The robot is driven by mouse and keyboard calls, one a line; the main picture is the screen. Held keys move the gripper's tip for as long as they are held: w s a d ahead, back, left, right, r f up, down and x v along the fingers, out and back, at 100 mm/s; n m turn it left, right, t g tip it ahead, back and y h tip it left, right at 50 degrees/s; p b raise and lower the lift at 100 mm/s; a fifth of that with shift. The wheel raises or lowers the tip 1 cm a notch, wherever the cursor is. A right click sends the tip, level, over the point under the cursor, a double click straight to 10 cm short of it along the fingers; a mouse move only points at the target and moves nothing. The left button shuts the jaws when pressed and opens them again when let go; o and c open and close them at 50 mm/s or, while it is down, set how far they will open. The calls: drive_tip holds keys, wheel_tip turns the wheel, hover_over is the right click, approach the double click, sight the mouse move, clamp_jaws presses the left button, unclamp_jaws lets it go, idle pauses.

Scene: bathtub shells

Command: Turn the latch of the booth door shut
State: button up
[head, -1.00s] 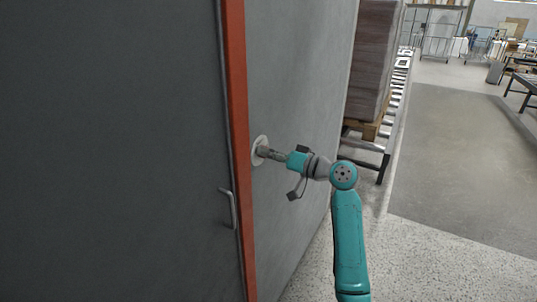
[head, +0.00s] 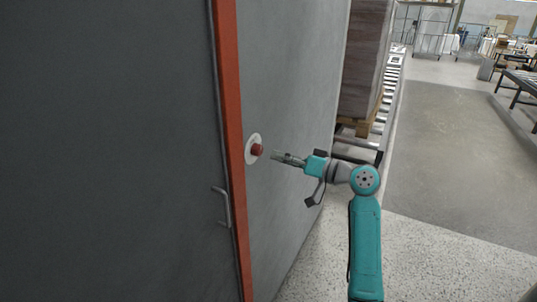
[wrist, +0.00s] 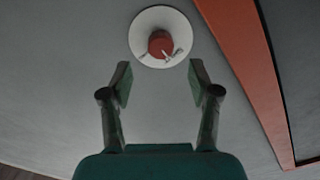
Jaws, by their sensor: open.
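The latch is a red knob (head: 257,150) on a round white plate (head: 250,141), fixed to the grey wall just right of the orange door frame. In the wrist view the red knob (wrist: 160,43) sits in the white plate (wrist: 143,21), with small light marks on its lower right. My gripper (head: 276,155) is open and empty, a short gap to the right of the knob in the head view. In the wrist view my gripper (wrist: 160,78) has its two fingers spread below the knob, apart from it. The dark booth door (head: 110,150) looks closed against the frame.
A metal pull handle (head: 226,207) is on the door's right edge. The orange frame (head: 232,120) stands between door and wall. A wrapped pallet load (head: 364,60) stands on a roller conveyor (head: 393,85) behind.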

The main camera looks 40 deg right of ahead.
drive_tip(key=shift+v, duration=2.6)
drive_tip(key=a+f+m+h, duration=0.2)
drive_tip(key=a+f, duration=0.2)
drive_tip(key=f, duration=0.3)
drive_tip(key=a+f+m+h, duration=0.2)
drive_tip(key=a+f, duration=0.3)
drive_tip(key=f, duration=0.3)
drive_tip(key=s+a+f+g+h, duration=0.2)
drive_tip(key=s+a+f+h, duration=0.1)
drive_tip(key=s+a+f, duration=0.8)
drive_tip(key=s+a+f+n+h, duration=0.15)
drive_tip(key=s+a, duration=0.25)
drive_tip(key=s, duration=0.6)
drive_tip(key=s+a+f+n+y, duration=0.15)
drive_tip(key=s+a, duration=0.25)
drive_tip(key=s, duration=0.6)
drive_tip(key=s+a+r+n, duration=0.2)
drive_tip(key=s+r+n, duration=0.2)
drive_tip(key=s, duration=0.4)
drive_tip(key=shift+a+r+n+y, duration=0.3)
drive_tip(key=shift+r+y, duration=0.1)
drive_tip(key=shift+r, duration=0.45)
